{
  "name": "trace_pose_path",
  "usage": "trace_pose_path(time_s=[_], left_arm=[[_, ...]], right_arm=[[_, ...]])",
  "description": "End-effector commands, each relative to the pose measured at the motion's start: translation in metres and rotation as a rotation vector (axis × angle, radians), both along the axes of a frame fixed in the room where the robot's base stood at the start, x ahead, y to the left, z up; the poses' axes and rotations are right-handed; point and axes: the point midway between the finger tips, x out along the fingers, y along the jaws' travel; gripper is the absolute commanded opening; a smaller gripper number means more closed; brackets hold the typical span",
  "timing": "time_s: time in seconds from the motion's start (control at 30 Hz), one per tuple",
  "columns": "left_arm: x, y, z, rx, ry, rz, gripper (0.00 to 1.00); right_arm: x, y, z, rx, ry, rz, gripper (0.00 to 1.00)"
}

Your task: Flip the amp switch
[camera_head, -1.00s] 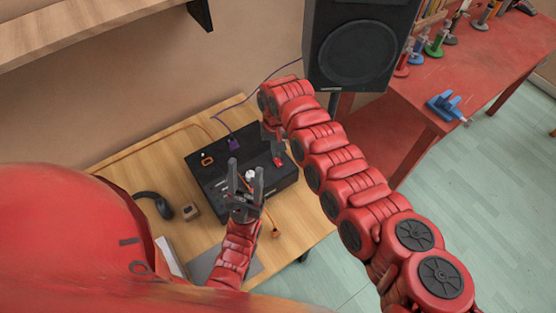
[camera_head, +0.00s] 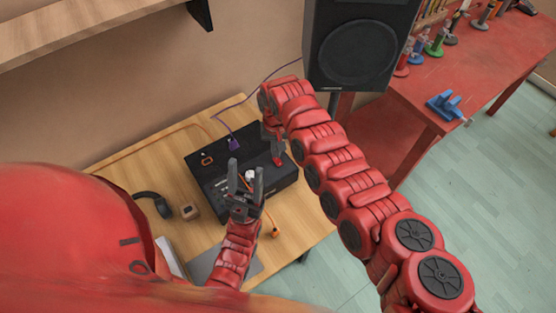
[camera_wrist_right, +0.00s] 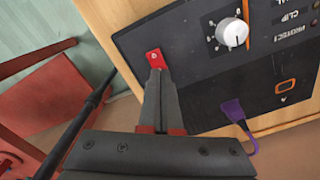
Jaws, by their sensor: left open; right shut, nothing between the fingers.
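The amp (camera_head: 212,162) is a black box on the wooden desk. Its red switch (camera_head: 278,161) is near its right end and also shows in the right wrist view (camera_wrist_right: 156,58), beside a white knob (camera_wrist_right: 232,33). My right gripper (camera_wrist_right: 157,76) is shut and empty, with its tips at the lower edge of the switch; whether they touch is unclear. In the head view my right gripper (camera_head: 275,151) reaches down to the switch. My left gripper (camera_head: 246,168) is open and empty over the amp's front, around the knob's position in the picture.
A purple plug (camera_head: 235,144) and an orange-ringed socket (camera_head: 207,160) are on the amp. Headphones (camera_head: 158,203) and a small wooden block (camera_head: 190,211) lie left on the desk. A black speaker (camera_head: 358,45) stands behind. A red workbench (camera_head: 470,75) is at right.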

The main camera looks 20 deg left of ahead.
Motion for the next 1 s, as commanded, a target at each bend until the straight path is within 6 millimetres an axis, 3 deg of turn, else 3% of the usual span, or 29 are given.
trace_pose_path(time_s=[1.0], left_arm=[[0.000, 0.000, -0.013, 0.000, 0.000, 0.000, 0.50]], right_arm=[[0.000, 0.000, -0.016, 0.000, 0.001, 0.000, 0.00]])
